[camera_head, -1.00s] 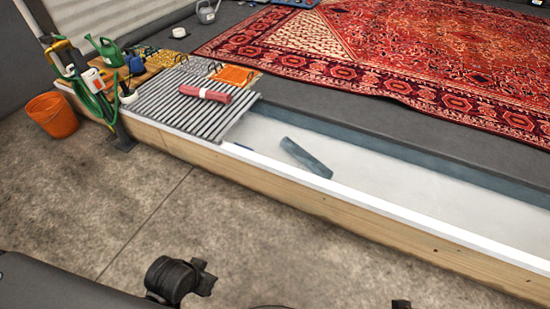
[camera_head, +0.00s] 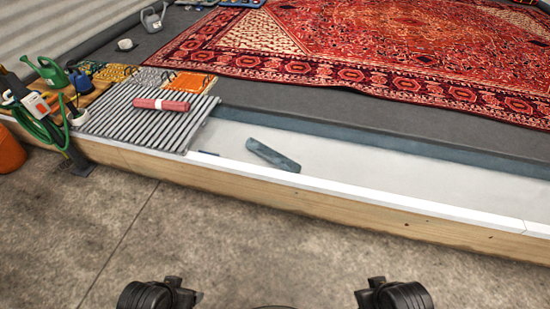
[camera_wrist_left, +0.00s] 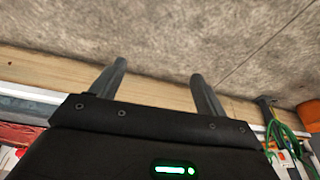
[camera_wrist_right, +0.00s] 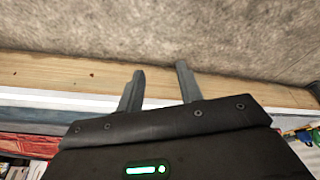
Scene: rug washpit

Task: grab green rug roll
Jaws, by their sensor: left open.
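No green rug roll can be made out in any view. A pinkish-red roll (camera_head: 161,104) lies on the grey slatted rack (camera_head: 120,118) at the left of the wash pit in the head view. A blue-grey, elongated piece (camera_head: 273,155) lies tilted on the white pit floor; I cannot tell whether it is a roll. My left gripper (camera_wrist_left: 160,72) is open and empty, over the concrete and the wooden pit edge in its wrist view. My right gripper (camera_wrist_right: 160,70) has its fingers apart with nothing between them, also near the wooden edge.
A white-topped wooden curb (camera_head: 300,198) runs between me and the pit (camera_head: 370,175). A big red patterned rug (camera_head: 400,55) covers the floor behind. A green watering can (camera_head: 52,72), a hose (camera_head: 40,128) and an orange bucket (camera_head: 10,150) stand left. The concrete in front is clear.

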